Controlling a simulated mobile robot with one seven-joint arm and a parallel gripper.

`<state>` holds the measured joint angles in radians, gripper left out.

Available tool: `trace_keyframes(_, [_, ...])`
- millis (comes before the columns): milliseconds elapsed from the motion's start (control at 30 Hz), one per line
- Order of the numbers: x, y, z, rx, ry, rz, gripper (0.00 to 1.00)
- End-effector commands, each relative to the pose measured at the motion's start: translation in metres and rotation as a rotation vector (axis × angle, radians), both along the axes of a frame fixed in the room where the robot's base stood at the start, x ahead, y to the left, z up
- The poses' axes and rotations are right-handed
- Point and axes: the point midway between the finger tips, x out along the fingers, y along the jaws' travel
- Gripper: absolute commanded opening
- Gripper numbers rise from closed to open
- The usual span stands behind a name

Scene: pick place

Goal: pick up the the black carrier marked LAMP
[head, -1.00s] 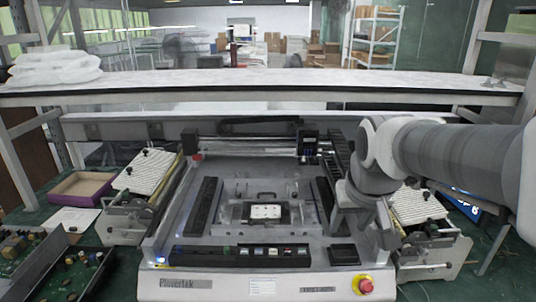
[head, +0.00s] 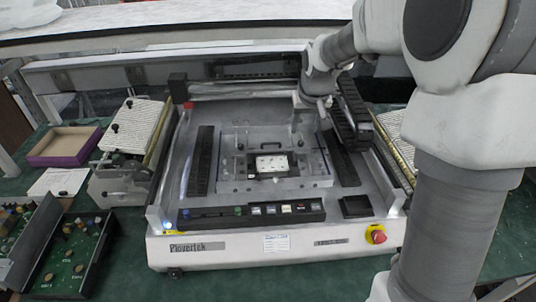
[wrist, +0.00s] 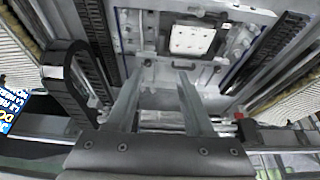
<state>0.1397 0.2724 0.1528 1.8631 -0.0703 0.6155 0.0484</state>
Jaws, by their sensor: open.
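A dark carrier (head: 251,168) with a white plate (head: 272,163) on it sits in the metal fixture at the middle of the machine. I cannot read any LAMP marking. In the wrist view the white plate (wrist: 192,40) shows at the top, with dark carrier edges (wrist: 163,42) around it. My gripper (wrist: 161,75) is open and empty, its two fingers apart and short of the plate in the picture. In the head view my wrist is over the back right of the machine bed, beyond the carrier, and the fingertips are hard to make out.
The machine has a button strip (head: 252,213) and a red stop button (head: 376,235) at its front. Black cable chains (head: 352,112) and a rear rail stand near my arm. A purple-edged tray (head: 64,146) and circuit board bins (head: 75,255) lie at left.

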Motion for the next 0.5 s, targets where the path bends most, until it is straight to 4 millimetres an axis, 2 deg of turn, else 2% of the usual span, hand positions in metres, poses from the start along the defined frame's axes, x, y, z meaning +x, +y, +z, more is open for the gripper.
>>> trace_keyframes(300, [0.023,0.001,-0.061,0.001,0.006,0.0,0.53])
trace_keyframes(500, [0.036,0.001,-0.091,0.0,0.005,0.0,0.53])
